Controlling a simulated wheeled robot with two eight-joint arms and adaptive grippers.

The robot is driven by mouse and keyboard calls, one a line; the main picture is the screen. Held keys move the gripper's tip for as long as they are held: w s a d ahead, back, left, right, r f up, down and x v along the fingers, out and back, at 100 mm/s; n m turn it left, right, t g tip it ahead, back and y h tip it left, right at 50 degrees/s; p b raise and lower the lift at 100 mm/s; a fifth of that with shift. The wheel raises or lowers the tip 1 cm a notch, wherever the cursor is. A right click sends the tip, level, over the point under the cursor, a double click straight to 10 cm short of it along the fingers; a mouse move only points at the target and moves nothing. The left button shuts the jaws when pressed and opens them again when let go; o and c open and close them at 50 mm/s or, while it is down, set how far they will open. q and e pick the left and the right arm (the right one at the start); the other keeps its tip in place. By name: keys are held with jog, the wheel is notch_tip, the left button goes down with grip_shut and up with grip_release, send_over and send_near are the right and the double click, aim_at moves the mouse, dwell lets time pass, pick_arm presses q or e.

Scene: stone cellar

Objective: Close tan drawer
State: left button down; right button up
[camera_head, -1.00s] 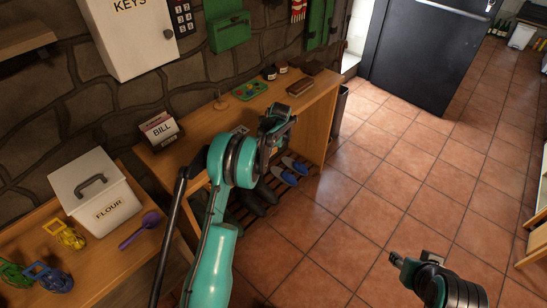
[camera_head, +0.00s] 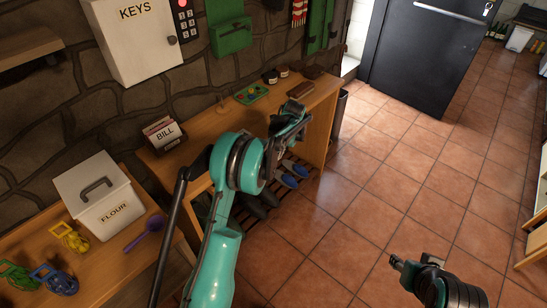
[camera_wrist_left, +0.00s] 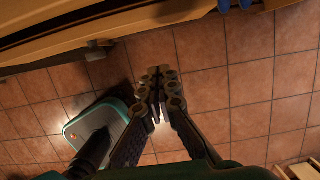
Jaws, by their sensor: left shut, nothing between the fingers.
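The tan wooden desk (camera_head: 324,105) stands against the stone wall in the head view. My left arm covers much of its front, so the drawer cannot be made out there. In the left wrist view a tan drawer front (camera_wrist_left: 140,22) runs along the top, with a dark gap behind it and a small grey handle (camera_wrist_left: 98,44) below. My left gripper (camera_head: 292,117) is in front of the desk, shut and empty; in the wrist view its fingertips (camera_wrist_left: 160,78) are apart from the drawer front, over the floor. My right gripper (camera_head: 398,262) is low at the right; its jaws are unclear.
On the desk are a bill holder (camera_head: 163,134), a green tray (camera_head: 251,94) and a brown case (camera_head: 300,89). Blue shoes (camera_head: 288,180) sit on the rack below. A flour bin (camera_head: 98,192) stands on the left table. The tiled floor (camera_head: 400,170) at right is open.

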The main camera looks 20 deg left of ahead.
pick_arm(q)
jog(key=v, duration=0.4)
jog(key=w+d+f+t+y+b, duration=0.2)
jog(key=w+d+f+y+b, duration=0.15)
jog(key=w+d+y, duration=0.35)
jog(key=w+a+f+h+b, duration=0.1)
jog(key=a+f+b, duration=0.4)
jog(key=a, duration=0.4)
jog(key=shift+w+f, duration=0.35)
jog(key=shift+f, duration=0.15)
jog(key=shift+a, duration=0.15)
